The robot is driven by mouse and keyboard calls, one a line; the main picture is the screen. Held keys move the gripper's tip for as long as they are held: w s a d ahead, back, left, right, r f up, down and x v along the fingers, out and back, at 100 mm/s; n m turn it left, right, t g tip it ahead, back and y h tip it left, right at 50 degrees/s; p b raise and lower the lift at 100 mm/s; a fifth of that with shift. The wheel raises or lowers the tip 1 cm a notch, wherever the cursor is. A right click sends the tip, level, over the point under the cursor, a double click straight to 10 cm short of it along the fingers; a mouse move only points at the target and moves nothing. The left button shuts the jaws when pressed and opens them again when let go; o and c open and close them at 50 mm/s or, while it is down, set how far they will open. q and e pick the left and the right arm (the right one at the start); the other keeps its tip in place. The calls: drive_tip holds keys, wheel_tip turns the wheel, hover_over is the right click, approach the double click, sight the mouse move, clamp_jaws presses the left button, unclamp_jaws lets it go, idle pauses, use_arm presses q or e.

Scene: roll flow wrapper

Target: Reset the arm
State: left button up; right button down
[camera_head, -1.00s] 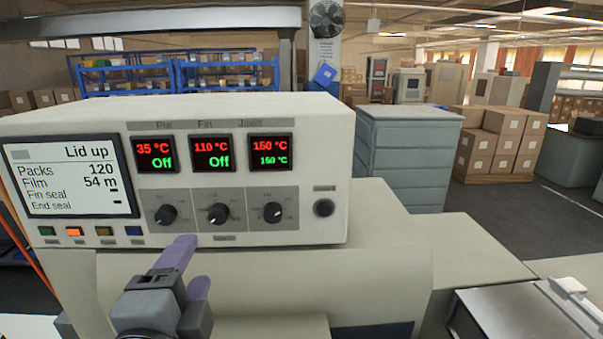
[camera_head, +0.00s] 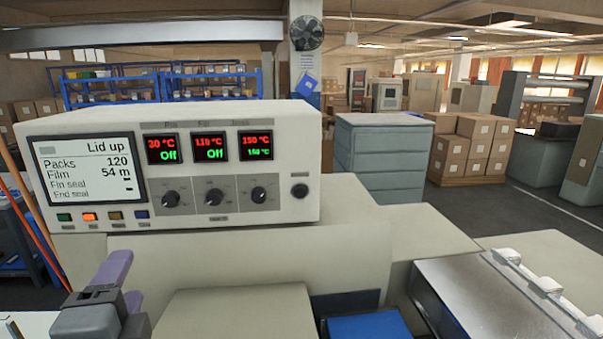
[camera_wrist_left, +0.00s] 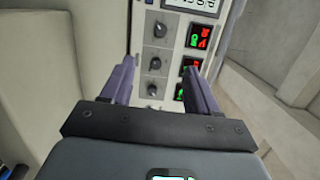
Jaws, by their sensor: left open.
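My left gripper (camera_head: 124,285) is at the lower left of the head view, in front of and below the wrapper's control panel (camera_head: 300,150). Its purple fingers are apart with nothing between them; they also show in the left wrist view (camera_wrist_left: 158,85), pointing toward the panel. The panel screen (camera_head: 85,168) reads "Lid up", Packs 120, Film 54 m. Three temperature displays (camera_head: 209,148) show 30, 119 and 150 °C in red; the first two say Off, the third 150 °C in green. Three black knobs (camera_head: 213,197) sit below them. My right gripper is not in view.
Below the panel is the beige machine body (camera_head: 420,235), with a metal lid (camera_head: 500,290) at the lower right and a blue part (camera_head: 368,326) beside it. A grey drawer cabinet (camera_head: 385,160), stacked boxes (camera_head: 470,145) and blue shelving (camera_head: 215,82) stand behind.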

use_arm(q)
drive_tip(key=s+a+g+y, duration=0.1)
drive_tip(key=a+y, duration=0.4)
drive_tip(key=a, duration=0.6)
drive_tip(key=s+a+f+n+g+h, duration=0.1)
drive_tip(key=s+f+n+g+h, duration=0.15)
drive_tip(key=f, duration=1.05)
drive_tip(key=s+f+n+g+h, duration=0.1)
drive_tip(key=f+g, duration=0.3)
drive_tip(key=f, duration=1)
drive_tip(key=s+a+f+n+g+h, duration=0.1)
drive_tip(key=s+f+n+g, duration=0.1)
drive_tip(key=s+f, duration=0.65)
drive_tip(key=s+a+f+n+g, duration=0.1)
drive_tip(key=s+f+g, duration=0.2)
drive_tip(key=s+f, duration=0.55)
drive_tip(key=d+f+n+g+h, duration=0.1)
drive_tip(key=d+f+n+h, duration=0.15)
drive_tip(key=d, duration=0.45)
drive_tip(key=d+f+n+h, duration=0.2)
drive_tip(key=d+n+h, duration=0.15)
drive_tip(key=d, duration=0.35)
wheel_tip(320, 180, up, 31)
drive_tip(key=p, duration=3)
drive_tip(key=shift+d+f+n, duration=0.2)
drive_tip(key=shift+d+n, duration=0.15)
drive_tip(key=shift+d, duration=0.1)
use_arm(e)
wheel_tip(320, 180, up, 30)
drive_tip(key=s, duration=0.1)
